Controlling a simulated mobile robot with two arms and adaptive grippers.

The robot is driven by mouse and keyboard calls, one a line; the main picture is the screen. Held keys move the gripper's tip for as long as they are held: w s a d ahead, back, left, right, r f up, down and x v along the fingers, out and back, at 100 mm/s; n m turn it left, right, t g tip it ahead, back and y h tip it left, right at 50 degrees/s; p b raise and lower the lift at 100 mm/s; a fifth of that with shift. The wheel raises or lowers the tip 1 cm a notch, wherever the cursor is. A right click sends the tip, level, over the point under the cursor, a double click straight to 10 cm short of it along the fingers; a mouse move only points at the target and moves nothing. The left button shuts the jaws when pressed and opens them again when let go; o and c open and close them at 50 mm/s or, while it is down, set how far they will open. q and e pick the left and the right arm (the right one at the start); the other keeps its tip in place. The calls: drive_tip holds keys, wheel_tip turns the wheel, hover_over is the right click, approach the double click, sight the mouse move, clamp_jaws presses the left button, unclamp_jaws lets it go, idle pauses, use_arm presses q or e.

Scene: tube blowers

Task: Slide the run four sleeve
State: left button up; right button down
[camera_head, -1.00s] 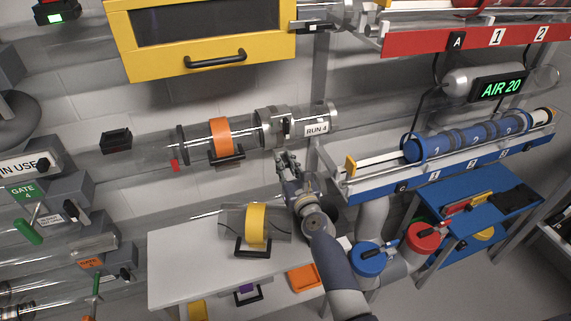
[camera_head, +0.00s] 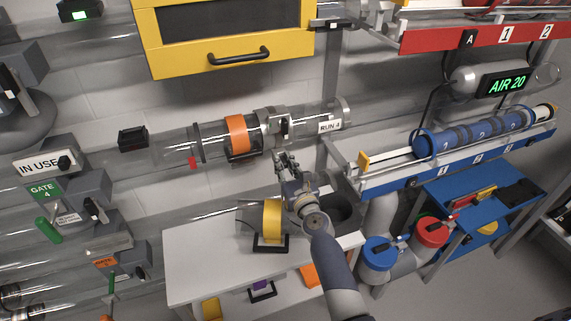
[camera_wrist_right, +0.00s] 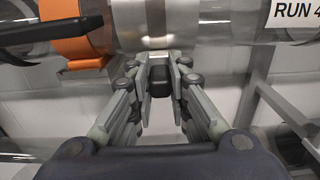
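The run four sleeve (camera_head: 271,121) is a metal collar around the clear horizontal tube, between the orange band and the RUN 4 label (camera_head: 330,127). In the right wrist view the sleeve (camera_wrist_right: 150,22) crosses the top, and a black grip block (camera_wrist_right: 160,84) sits below it. My right gripper (camera_head: 281,157) is just below the sleeve. In the right wrist view its fingertips (camera_wrist_right: 161,72) stand close on both sides of the block and appear shut on it. The fingers partly hide the block. My left gripper is not in view.
The orange band (camera_head: 236,133) with a black handle is left of the sleeve. A yellow-banded clear canister (camera_head: 271,222) lies on the white table (camera_head: 200,262) below. The blue rack (camera_head: 455,165) is to the right, and the yellow cabinet (camera_head: 235,62) is above.

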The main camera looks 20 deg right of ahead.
drive_tip(key=c, duration=1.6)
unclamp_jaws()
drive_tip(key=shift+a+f, duration=0.1)
drive_tip(key=shift+a, duration=0.3)
drive_tip(key=shift+o, duration=0.4)
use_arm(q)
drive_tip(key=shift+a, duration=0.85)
use_arm(e)
drive_tip(key=s, duration=1.2)
drive_tip(key=shift+d, duration=0.2)
drive_tip(key=shift+n, duration=0.3)
